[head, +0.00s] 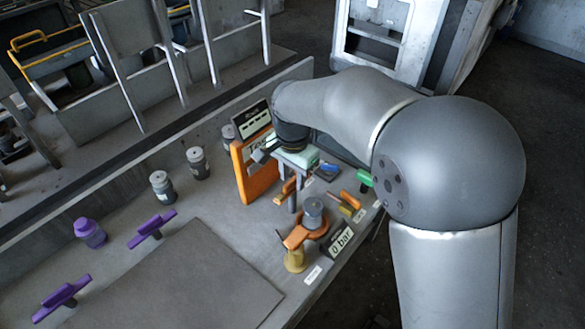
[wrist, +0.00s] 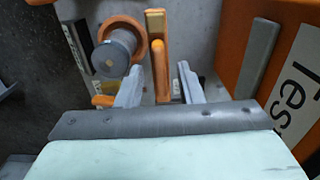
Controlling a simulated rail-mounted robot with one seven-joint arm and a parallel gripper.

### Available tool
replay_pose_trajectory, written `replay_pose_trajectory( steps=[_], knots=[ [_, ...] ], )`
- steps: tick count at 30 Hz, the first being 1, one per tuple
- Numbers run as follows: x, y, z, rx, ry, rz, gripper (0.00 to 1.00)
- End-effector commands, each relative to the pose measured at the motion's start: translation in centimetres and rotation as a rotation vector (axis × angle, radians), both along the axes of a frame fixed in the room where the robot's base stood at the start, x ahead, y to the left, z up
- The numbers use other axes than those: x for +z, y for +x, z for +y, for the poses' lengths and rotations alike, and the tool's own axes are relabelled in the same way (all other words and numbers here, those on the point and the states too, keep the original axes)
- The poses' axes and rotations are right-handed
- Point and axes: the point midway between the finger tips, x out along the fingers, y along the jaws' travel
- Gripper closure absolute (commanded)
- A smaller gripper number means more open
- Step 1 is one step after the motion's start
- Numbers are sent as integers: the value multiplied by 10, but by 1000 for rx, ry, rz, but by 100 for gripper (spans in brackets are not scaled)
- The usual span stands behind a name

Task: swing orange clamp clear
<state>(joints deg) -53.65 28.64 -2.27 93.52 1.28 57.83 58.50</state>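The orange clamp (head: 284,192) is a narrow orange bar above the bench, beside the orange test panel. In the wrist view the clamp (wrist: 160,72) runs upward between my two fingers and has a brass-coloured piece at its far end. My gripper (wrist: 160,84) is open, with one finger on each side of the bar and a visible gap on both sides. In the head view my gripper (head: 290,190) points down at the clamp.
A grey cylinder in an orange ring (wrist: 118,48) stands close left of the clamp. The orange test panel (head: 257,178) stands on the other side. A "0 bar" display (head: 340,241) and a green-handled part (head: 365,178) are nearby. Purple handles (head: 62,297) lie farther left.

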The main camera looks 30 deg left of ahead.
Motion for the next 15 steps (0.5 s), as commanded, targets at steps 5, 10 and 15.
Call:
replay_pose_trajectory(
  steps=[5,10,15],
  knots=[
    [17,0,1,0,4,-3,66],
    [53,1,1,0,6,-4,66],
    [96,1,0,0,5,-4,66]
  ],
)
